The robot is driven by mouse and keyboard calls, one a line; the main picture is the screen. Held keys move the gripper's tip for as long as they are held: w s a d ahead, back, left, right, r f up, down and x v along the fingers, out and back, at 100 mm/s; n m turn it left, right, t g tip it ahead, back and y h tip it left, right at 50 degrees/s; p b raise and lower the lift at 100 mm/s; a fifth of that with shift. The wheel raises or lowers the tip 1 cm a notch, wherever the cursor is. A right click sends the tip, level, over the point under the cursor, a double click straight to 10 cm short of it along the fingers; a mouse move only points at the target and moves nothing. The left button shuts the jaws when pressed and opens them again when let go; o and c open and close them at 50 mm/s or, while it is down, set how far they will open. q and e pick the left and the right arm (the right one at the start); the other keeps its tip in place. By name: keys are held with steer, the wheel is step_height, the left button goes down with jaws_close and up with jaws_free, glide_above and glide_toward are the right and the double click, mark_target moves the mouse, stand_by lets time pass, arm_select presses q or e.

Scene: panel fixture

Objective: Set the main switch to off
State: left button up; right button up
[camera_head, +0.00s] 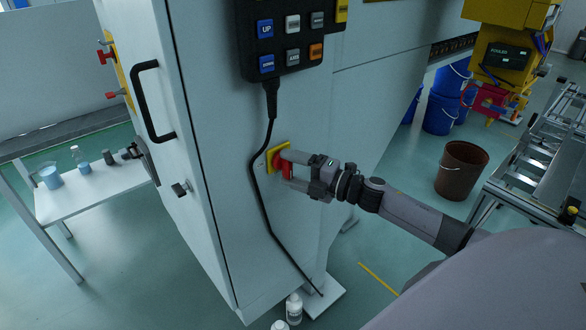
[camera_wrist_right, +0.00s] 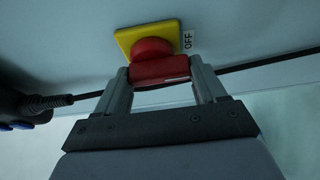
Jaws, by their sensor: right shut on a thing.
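The main switch is a red rotary knob with a grip bar (camera_wrist_right: 160,70) on a square yellow plate (camera_wrist_right: 125,40). In the head view the red knob (camera_head: 283,164) and yellow plate (camera_head: 270,158) sit on the side of the pale cabinet. My right gripper (camera_head: 288,170) is shut on the grip bar. In the wrist view my right fingers (camera_wrist_right: 162,82) stand at both ends of the bar, which lies about level. A white line marks its right part. An OFF label (camera_wrist_right: 188,40) is at the plate's right edge.
A black cable (camera_head: 257,180) hangs from the button pendant (camera_head: 291,40), just left of the switch. A black door handle (camera_head: 148,100) is farther left. A brown bucket (camera_head: 461,169) stands on the floor at right. White bottles (camera_head: 294,309) are below.

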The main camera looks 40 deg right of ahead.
steer(key=shift+a, duration=0.1)
steer(key=o, duration=1)
steer(key=shift+o, duration=0.2)
steer(key=shift+s, duration=0.1)
steer(key=shift+s+d+f, duration=0.1)
steer(key=shift+s+d, duration=0.25)
steer(key=shift+s, duration=0.15)
steer(key=shift+b+v, duration=0.5)
steer(key=shift+v, duration=2.45)
steer(key=shift+a, duration=0.1)
steer(key=s+a+f+m+g+h, duration=0.5)
steer(key=s+a+f+m+h, duration=0.1)
steer(key=s+a+f+m, duration=1.2)
step_height(320, 180, down, 4)
steer(key=s+m, duration=0.1)
steer(key=m, duration=0.2)
steer(key=shift+r+g, duration=0.25)
steer(key=shift+g, duration=0.05)
